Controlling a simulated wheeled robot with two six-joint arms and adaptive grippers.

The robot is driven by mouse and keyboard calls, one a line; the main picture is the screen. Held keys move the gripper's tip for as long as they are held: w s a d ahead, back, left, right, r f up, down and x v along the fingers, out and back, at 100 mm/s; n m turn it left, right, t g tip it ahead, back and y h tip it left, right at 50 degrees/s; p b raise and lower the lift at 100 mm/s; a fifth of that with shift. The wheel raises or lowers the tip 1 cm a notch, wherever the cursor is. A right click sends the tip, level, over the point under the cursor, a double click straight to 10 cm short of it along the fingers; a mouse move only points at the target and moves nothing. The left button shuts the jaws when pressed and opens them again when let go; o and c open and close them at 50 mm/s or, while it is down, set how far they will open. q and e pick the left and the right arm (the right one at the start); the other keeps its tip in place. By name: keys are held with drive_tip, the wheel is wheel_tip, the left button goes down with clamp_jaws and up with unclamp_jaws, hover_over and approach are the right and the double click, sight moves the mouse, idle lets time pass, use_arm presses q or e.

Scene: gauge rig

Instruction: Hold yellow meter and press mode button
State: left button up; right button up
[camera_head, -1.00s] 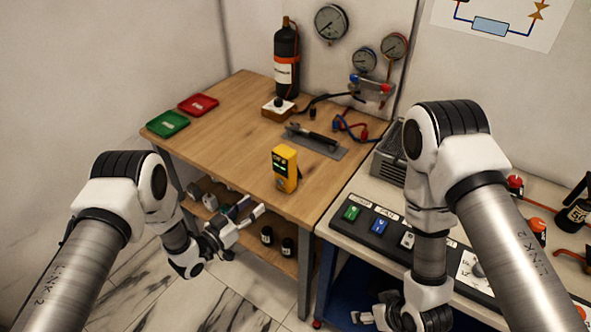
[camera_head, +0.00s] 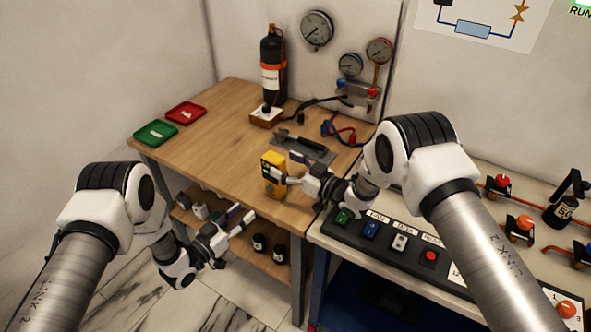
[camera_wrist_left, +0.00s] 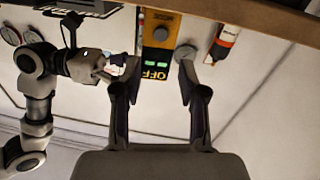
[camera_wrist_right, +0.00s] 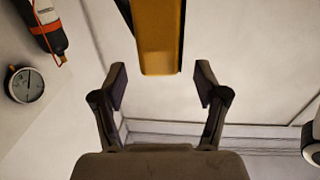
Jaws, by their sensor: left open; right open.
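The yellow meter (camera_head: 275,187) stands upright on the wooden bench near its front edge. Its face, with a dark round knob (camera_wrist_left: 160,31), "OFF" lettering and green marks, shows in the left wrist view. My right gripper (camera_head: 291,169) is open at the meter's right side; one finger overlaps its edge, and I cannot tell whether they touch. In the right wrist view the yellow body lies ahead, between the open fingers (camera_wrist_right: 160,82). My left gripper (camera_head: 241,214) is open and empty, lower left of the meter and apart from it.
A red tray (camera_head: 187,112) and a green tray (camera_head: 155,132) lie at the bench's left. A black bottle (camera_head: 272,65) and a dark tool on a grey mat (camera_head: 318,157) are behind the meter. A button panel (camera_head: 395,240) is at the right. The bench's middle is clear.

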sight(274, 156)
drive_tip(key=x, duration=0.4)
drive_tip(key=shift+w+a+f, duration=0.1)
drive_tip(key=shift+w+a, duration=0.05)
drive_tip(key=shift+w, duration=0.15)
use_arm(q)
drive_tip(key=shift+w, duration=0.1)
use_arm(e)
clamp_jaws()
use_arm(q)
clamp_jaws()
idle(0.6)
